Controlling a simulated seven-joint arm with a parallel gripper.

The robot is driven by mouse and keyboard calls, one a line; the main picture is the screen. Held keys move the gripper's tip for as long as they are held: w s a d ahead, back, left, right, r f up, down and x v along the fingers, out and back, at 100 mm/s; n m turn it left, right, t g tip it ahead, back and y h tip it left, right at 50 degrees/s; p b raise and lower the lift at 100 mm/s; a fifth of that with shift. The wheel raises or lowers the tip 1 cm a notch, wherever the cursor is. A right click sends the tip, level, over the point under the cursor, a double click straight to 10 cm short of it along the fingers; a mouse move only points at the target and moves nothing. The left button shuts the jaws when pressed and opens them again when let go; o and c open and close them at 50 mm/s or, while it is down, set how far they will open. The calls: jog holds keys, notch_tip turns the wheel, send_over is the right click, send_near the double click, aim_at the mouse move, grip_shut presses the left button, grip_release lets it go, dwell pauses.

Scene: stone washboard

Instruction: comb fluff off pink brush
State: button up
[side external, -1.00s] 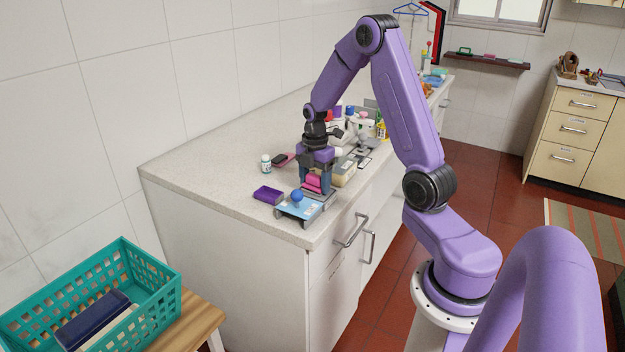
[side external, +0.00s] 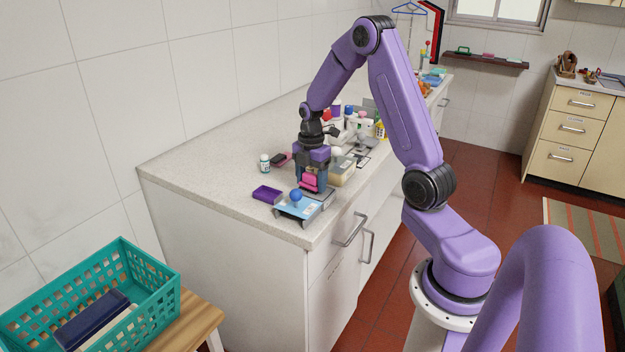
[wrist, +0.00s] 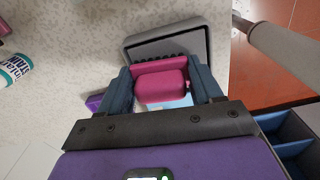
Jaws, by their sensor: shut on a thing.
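My gripper (side external: 314,184) is shut on a pink brush (wrist: 162,88), with one dark blue finger on each side of it. The brush also shows in the side view (side external: 310,181), low over the near end of the counter. In the wrist view, a grey tray-like piece (wrist: 140,47) lies just beyond the brush, with a row of dark teeth or bristles along the brush's far edge. I cannot tell which of the two the row belongs to, nor whether they touch. No fluff can be made out.
A light blue plate with a blue knob (side external: 296,196) sits at the counter's (side external: 215,165) near edge, close to my gripper. A purple tray (side external: 267,194) and a small white bottle (side external: 265,163) stand left. Several items crowd behind. A teal basket (side external: 150,285) is at lower left.

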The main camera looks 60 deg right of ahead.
jog(key=shift+s, duration=1.8)
jog(key=shift+w+r, duration=0.1)
jog(key=shift+w, duration=2.25)
jog(key=shift+s+r, duration=0.1)
jog(key=shift+r, duration=3.9)
